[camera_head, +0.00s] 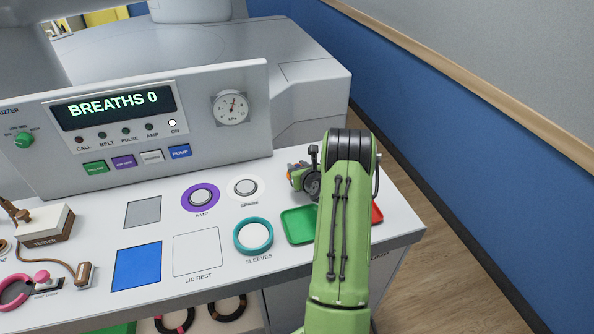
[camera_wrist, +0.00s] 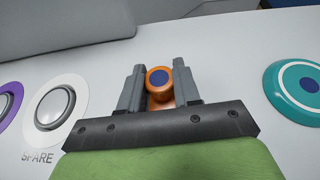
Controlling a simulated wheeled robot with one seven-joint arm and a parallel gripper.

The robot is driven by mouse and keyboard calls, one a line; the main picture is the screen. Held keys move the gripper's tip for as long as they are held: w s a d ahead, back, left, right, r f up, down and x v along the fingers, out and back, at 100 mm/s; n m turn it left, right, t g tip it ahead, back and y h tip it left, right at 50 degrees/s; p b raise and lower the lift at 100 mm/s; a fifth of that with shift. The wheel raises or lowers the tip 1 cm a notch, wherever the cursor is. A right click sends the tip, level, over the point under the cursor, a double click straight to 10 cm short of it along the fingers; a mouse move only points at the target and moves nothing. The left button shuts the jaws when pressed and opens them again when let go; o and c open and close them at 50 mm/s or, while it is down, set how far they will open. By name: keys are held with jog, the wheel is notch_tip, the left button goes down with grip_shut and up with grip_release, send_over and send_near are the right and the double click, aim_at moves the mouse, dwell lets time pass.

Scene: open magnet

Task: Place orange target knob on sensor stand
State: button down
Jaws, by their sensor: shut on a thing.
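In the wrist view, my gripper (camera_wrist: 158,72) is shut on the orange knob (camera_wrist: 159,88). The knob has a dark blue round top and sits between the two grey fingers. A white panel surface lies beyond it. A teal disc with a dark blue centre (camera_wrist: 300,84) is at the right edge, apart from the gripper. I cannot tell whether this disc belongs to the sensor stand.
The SPARE button (camera_head: 245,187) and purple-ringed AMP button (camera_head: 201,198) are left of my arm. A green tray (camera_head: 299,225) and a red tray (camera_head: 377,213) flank it. The upright console (camera_head: 160,120) stands behind. A teal ring (camera_head: 253,235) lies nearer the front.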

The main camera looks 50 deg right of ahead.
jog(key=c, duration=0.8)
grip_release()
jog(key=shift+s, duration=0.1)
jog(key=v, duration=1.2)
jog(key=shift+r, duration=0.15)
jog(key=w+a+r+n+g+y, duration=0.2)
jog(key=a+r+n+y, duration=0.25)
jog(key=a+n, duration=0.75)
jog(key=w+a+r+n+g+y, duration=0.1)
jog(key=a+r+n+y, duration=0.3)
jog(key=a+n, duration=0.8)
jog(key=s+a+r+n+g+h, duration=0.1)
jog(key=s+a+r+n+g, duration=0.1)
jog(key=s+n, duration=0.6)
jog(key=s+a+r+n+g+h, duration=0.1)
jog(key=s+a+r+n, duration=0.4)
jog(key=s, duration=0.7)
jog(key=a+n, duration=0.2)
jog(key=n, duration=0.2)
jog(key=shift+a+g+h, duration=0.2)
jog(key=shift+g+h, duration=0.15)
jog(key=shift+g, duration=0.05)
